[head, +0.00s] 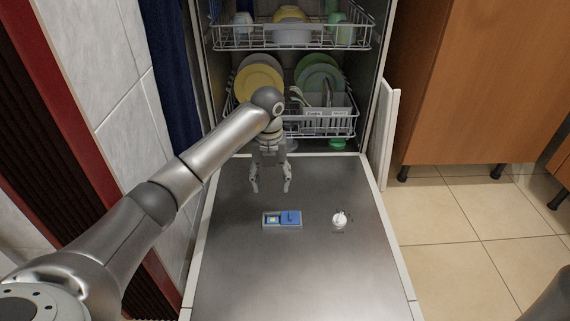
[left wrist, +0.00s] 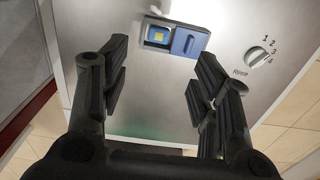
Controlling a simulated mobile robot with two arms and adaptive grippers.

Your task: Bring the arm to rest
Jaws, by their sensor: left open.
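My left arm (head: 180,185) reaches in from the left in the head view. My left gripper (head: 271,188) hangs over the open dishwasher door (head: 290,280), fingers apart and nothing between them. In the left wrist view the left gripper (left wrist: 155,95) is open, with its fingers on either side below the detergent dispenser (left wrist: 178,40). The dispenser is blue and grey, set in the door, and also shows in the head view (head: 283,219). My right gripper is not seen.
A white rinse knob (head: 339,219) sits on the door right of the dispenser. The lower rack (head: 335,125) holds plates and the upper rack (head: 290,38) holds bowls and cups. A tiled wall (head: 95,60) stands left and a wooden cabinet (head: 490,80) right.

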